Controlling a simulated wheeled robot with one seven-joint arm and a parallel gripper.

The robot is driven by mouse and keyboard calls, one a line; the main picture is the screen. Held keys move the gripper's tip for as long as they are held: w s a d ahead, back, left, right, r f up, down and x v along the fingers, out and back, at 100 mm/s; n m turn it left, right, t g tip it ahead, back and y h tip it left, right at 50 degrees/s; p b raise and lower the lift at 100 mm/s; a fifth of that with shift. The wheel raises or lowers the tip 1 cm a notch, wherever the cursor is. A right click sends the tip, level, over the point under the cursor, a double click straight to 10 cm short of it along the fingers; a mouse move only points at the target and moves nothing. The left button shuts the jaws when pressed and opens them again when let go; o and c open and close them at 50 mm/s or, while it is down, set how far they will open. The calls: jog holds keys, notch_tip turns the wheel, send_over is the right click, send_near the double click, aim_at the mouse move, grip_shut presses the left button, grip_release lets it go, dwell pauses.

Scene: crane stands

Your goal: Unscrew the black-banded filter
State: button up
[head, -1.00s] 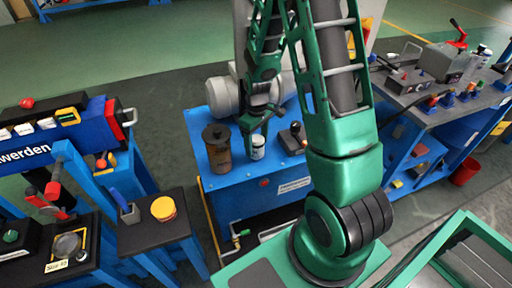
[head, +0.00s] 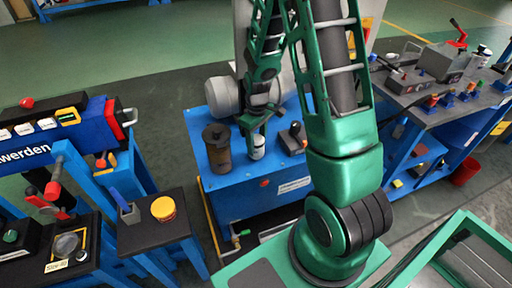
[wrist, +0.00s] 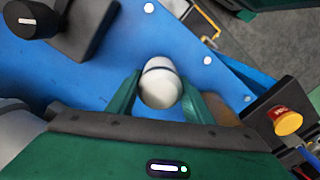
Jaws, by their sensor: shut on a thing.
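The black-banded filter (head: 257,150) is a small white cylinder standing upright on the blue bench (head: 237,185) in the head view. In the wrist view the filter (wrist: 160,88) shows its pale rounded top and a thin dark band. My gripper (head: 254,133) comes down over it from above. In the wrist view the two green fingers of my gripper (wrist: 160,100) lie on either side of the filter, shut on it. The filter's lower end and what it sits on are hidden.
A brown canister with a dark lid (head: 217,148) stands close to the filter's left. A black knob on a block (head: 294,138) is to its right. A yellow button (head: 163,208) sits on a dark stand further left. A second bench (head: 425,110) is at the right.

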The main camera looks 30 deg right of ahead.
jog(key=n, duration=0.5)
dwell(0.5)
jog(key=shift+n, duration=1.1)
jog(key=n, duration=0.3)
jog(key=n, duration=0.3)
jog(key=shift+r, duration=0.1)
jog(key=shift+n, duration=1.1)
